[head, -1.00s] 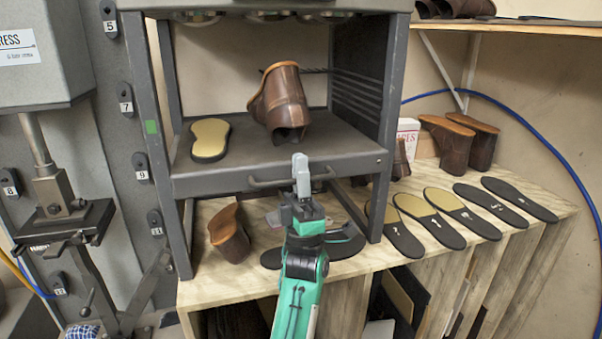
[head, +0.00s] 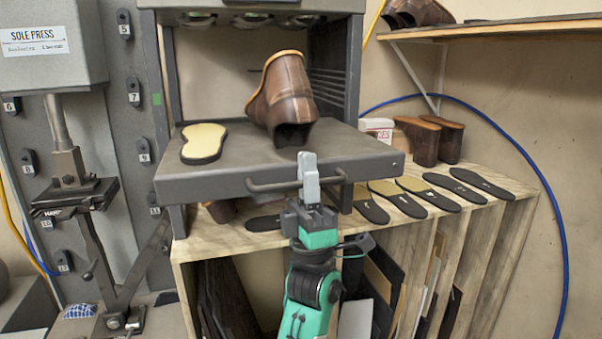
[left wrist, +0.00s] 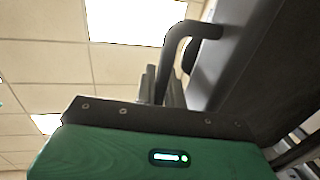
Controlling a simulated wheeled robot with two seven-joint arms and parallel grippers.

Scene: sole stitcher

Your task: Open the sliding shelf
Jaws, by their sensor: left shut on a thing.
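The sliding shelf (head: 230,178) is a dark grey tray that sticks out from the front of the grey machine frame. A bar handle (head: 272,187) runs along its front face. My left gripper (head: 308,176) is shut on the handle, right of its middle. In the left wrist view the handle (left wrist: 172,50) curves out from the shelf's front, and the fingers (left wrist: 148,86) are at it, partly hidden. A brown boot upper (head: 284,98) and a tan-topped sole (head: 204,142) rest on the shelf. My right gripper is not in view.
A wooden bench (head: 215,242) stands below, with several soles (head: 428,194) in a row and brown boots (head: 430,138) at the right. A grey press (head: 72,195) stands at the left. A blue hose (head: 563,230) curves along the right wall.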

